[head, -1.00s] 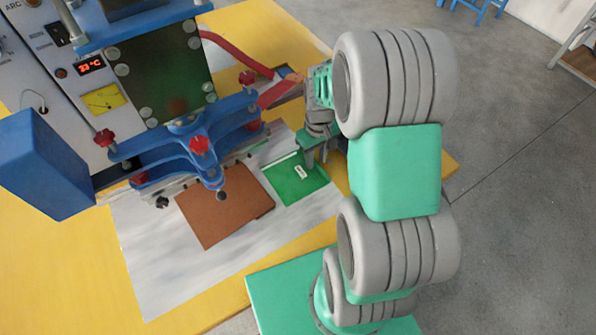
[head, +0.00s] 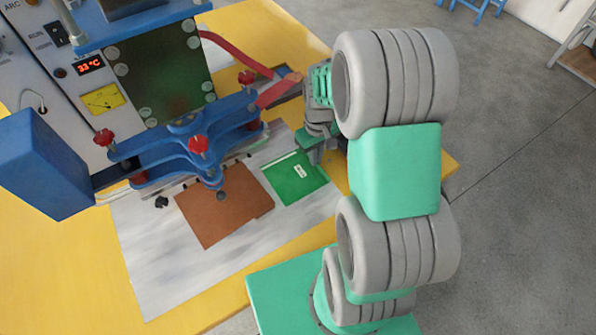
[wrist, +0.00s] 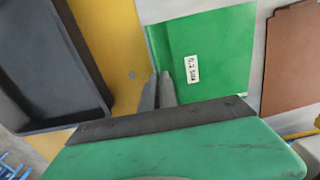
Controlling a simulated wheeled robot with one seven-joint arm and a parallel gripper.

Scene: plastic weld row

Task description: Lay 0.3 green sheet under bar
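The green sheet (head: 290,185), with a small white label, lies flat on the pale work plate, right of the brown sheet (head: 222,210). The blue clamp bar (head: 165,150) with red knobs spans above the back of the brown sheet. My gripper (head: 314,158) is at the green sheet's edge, partly hidden by my arm. In the wrist view, the fingers (wrist: 158,92) are close together at the left edge of the green sheet (wrist: 215,45), one on each side of that edge. They look shut on it. The brown sheet (wrist: 292,55) shows at the right.
A dark grey tray (wrist: 75,105) lies beside my gripper. The machine's blue box (head: 45,165) stands at the left. The pale plate (head: 165,275) is bare at the front.

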